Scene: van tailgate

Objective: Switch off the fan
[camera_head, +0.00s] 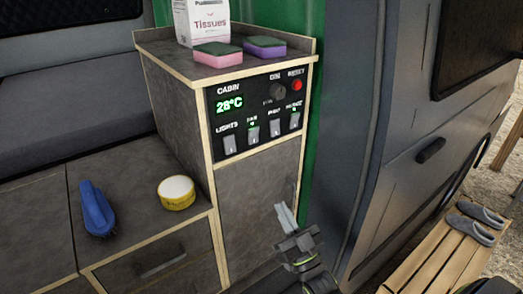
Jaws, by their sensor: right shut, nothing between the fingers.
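The dark control panel (260,108) is on the front of the grey cabinet. It has a row of rocker switches under small labels. The fan switch (253,135) is second from the left, with a green glow at its top. The lights switch (229,145) is left of it; the pump switch (274,128) and another switch (295,120) are to its right. My right gripper (284,214) is shut and empty, below the panel in front of the lower cabinet door, clear of the switches. My left gripper is out of view.
The panel also has a green display (229,104), a dark knob (278,91) and a red button (297,85). Pink (218,54) and purple (264,47) sponges and a tissue box (201,22) stand on top. A blue brush (96,208) and yellow tin (176,193) lie lower left.

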